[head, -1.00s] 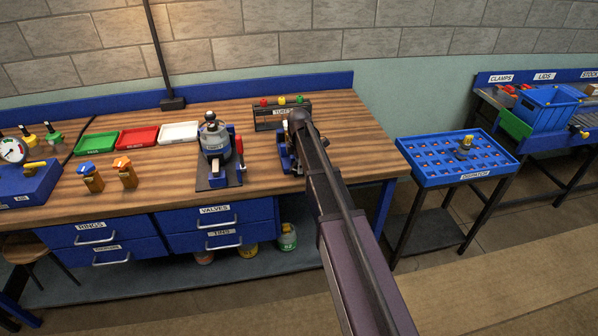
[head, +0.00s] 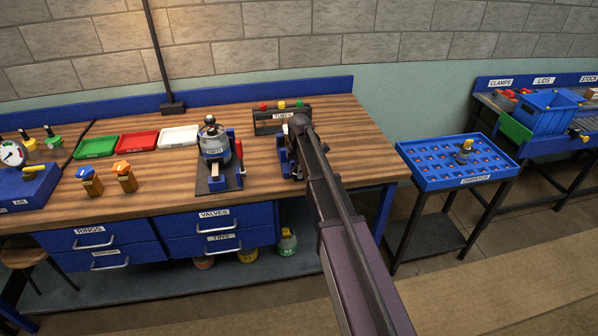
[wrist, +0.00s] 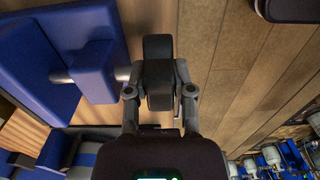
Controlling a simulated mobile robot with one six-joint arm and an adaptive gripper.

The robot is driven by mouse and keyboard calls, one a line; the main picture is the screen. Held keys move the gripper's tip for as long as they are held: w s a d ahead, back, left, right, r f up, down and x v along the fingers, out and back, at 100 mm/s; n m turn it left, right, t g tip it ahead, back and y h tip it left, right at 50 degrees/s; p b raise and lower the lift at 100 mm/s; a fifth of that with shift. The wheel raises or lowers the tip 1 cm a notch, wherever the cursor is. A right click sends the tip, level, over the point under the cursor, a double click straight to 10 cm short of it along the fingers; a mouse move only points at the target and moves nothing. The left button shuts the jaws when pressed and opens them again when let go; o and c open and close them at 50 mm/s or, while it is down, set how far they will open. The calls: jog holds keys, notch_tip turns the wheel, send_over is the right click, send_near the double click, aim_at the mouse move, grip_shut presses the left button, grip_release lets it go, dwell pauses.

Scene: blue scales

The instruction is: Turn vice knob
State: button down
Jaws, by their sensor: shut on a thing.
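The blue vice (wrist: 97,70) fills the left of the wrist view, and a short grey shaft runs from it to the black knob (wrist: 158,48). My gripper (wrist: 160,92) has its two fingers on either side of the knob and is shut on it. In the head view the vice (head: 284,158) stands on the wooden workbench, right of the middle. My arm hides most of it there, along with the knob and gripper. The knob's exact turn angle cannot be read.
On the workbench (head: 110,200), a clamped gauge-like device (head: 213,145) stands left of the vice and a labelled rack (head: 278,120) behind it. Green, red and white trays lie further left. A blue dispatch table (head: 420,178) stands to the right, across a floor gap.

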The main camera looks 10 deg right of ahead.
jog(key=shift+y, duration=0.3)
jog(key=shift+s+d+f+y+b, duration=0.15)
jog(key=shift+y+b, duration=0.1)
jog(key=shift+y, duration=0.3)
jog(key=shift+w+d+f+y+b, duration=0.1)
jog(key=shift+y+b, duration=0.15)
jog(key=shift+y, duration=0.3)
jog(key=y+b, duration=0.2)
jog(key=y, duration=0.1)
jog(key=y+b, duration=0.1)
jog(key=shift+d+f, duration=0.2)
jog(key=shift+f, duration=0.05)
jog(key=y+b, duration=0.3)
jog(key=b, duration=0.1)
jog(key=shift+d+f, duration=0.1)
jog(key=shift+y+b, duration=1)
jog(key=shift+r, duration=0.25)
jog(key=c, duration=0.8)
grip_release()
jog(key=shift+o, duration=0.2)
